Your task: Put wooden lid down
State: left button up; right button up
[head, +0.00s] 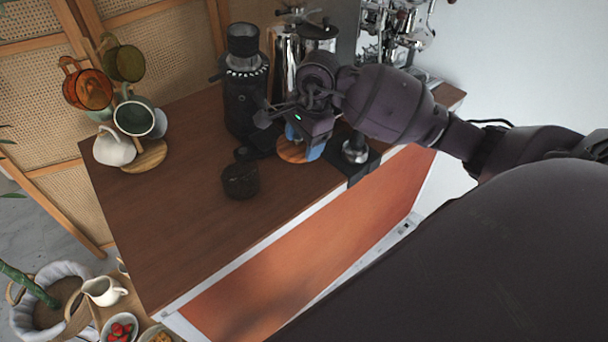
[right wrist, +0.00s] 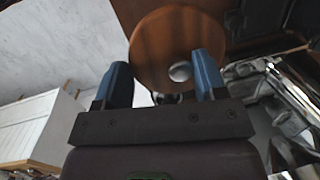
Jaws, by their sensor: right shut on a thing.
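The round wooden lid (head: 290,152) is beneath my right gripper, over the brown cart top (head: 200,215). The gripper hides part of it in the head view. In the right wrist view the lid (right wrist: 160,40) shows as a brown disc with a small silver knob (right wrist: 180,72). My right gripper (head: 311,146) has blue fingertips and is shut on the lid; its fingers (right wrist: 163,85) also show in the right wrist view. I cannot tell whether the lid touches the cart top. My left gripper is not in view.
A black grinder (head: 246,90) stands left of the gripper, and a dark cup (head: 240,181) is in front of it. A black stand with a metal tamper (head: 355,150) is close on the right. A mug tree (head: 150,155) stands at the left. The front left cart top is clear.

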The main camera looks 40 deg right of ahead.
aim_at(301, 186)
notch_tip(301, 186, down, 11)
jog(key=shift+f+p, duration=0.2)
jog(key=shift+p, duration=0.1)
dwell(0.4)
jog(key=shift+f, duration=0.2)
jog(key=o, duration=0.9)
jog(key=shift+r, duration=0.1)
